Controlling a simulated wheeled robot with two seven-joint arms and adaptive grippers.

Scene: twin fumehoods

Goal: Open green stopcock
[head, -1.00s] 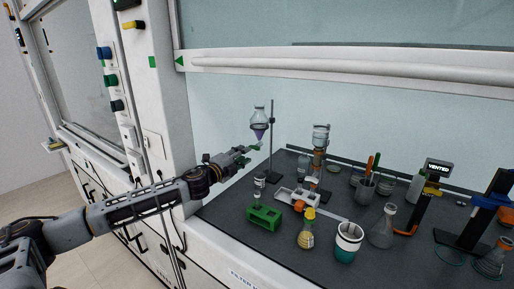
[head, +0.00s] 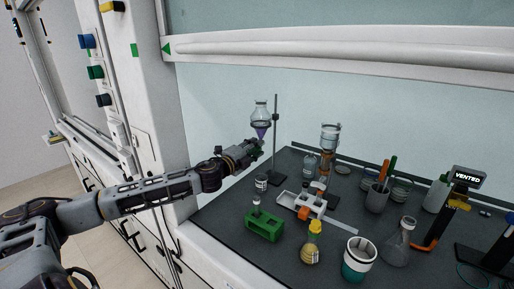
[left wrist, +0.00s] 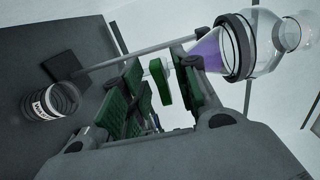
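A separatory funnel (head: 260,112) with purple liquid hangs on a ring stand at the back left of the bench. In the left wrist view the funnel (left wrist: 240,45) is tilted by the camera angle. The green stopcock (left wrist: 160,82) shows below the purple liquid, between the green-padded fingers of my left gripper. My left gripper (head: 255,148) is at the funnel's lower end in the head view and partly hides the stopcock there. Its fingers are apart, with narrow gaps beside the stopcock. My right gripper is not in view.
A metal stand rod (head: 275,130) rises just right of the funnel. A green block (head: 264,225), a yellow-capped flask (head: 312,245) and a teal-based beaker (head: 357,262) stand near the front. A raised sash (head: 330,52) spans above. A labelled cylinder (left wrist: 48,101) shows in the left wrist view.

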